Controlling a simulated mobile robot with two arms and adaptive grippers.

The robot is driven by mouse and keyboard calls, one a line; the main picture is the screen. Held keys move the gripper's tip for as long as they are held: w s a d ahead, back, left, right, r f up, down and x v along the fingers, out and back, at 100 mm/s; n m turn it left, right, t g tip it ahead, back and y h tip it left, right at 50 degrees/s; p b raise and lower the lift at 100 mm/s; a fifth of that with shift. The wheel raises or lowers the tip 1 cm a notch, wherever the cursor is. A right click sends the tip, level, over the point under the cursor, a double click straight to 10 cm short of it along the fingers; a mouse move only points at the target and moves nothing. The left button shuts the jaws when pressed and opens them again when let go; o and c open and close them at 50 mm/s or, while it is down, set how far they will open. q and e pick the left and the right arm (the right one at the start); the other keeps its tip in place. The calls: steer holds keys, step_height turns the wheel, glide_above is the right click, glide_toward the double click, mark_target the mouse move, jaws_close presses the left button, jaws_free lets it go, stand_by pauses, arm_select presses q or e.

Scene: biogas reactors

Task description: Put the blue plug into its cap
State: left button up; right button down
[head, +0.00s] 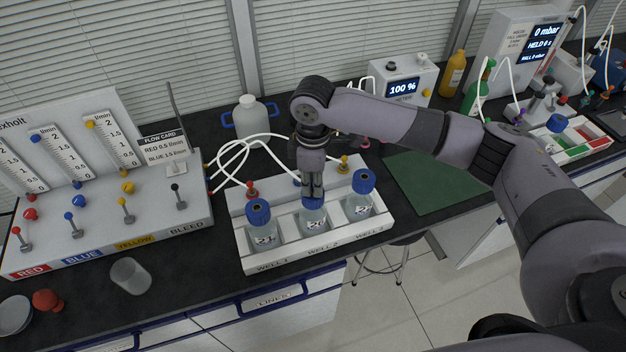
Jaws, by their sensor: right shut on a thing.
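My right gripper (313,194) points straight down over the middle bottle (314,220) at WELL 2, with its fingertips at that bottle's blue cap (313,203). It is shut on the blue plug, which is mostly hidden between the fingers. I cannot tell how far the plug sits in the cap. A small blue part shows just left of the gripper, behind the bottle. Bottles with blue caps also stand at WELL 1 (262,231) and WELL 3 (359,205); holes show in their caps. My left gripper is not in view.
The white rack (285,263) holds the bottles; a red plug (252,190) and a yellow plug (344,162) stand behind them. White tubes (232,155) loop at the left. A flow panel (110,240), clear beaker (130,275) and green mat (425,180) flank the rack.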

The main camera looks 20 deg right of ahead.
stand_by(0.3)
steer(key=c, duration=1.5)
jaws_free()
steer(key=shift+c, duration=0.2)
step_height(320, 180, up, 12)
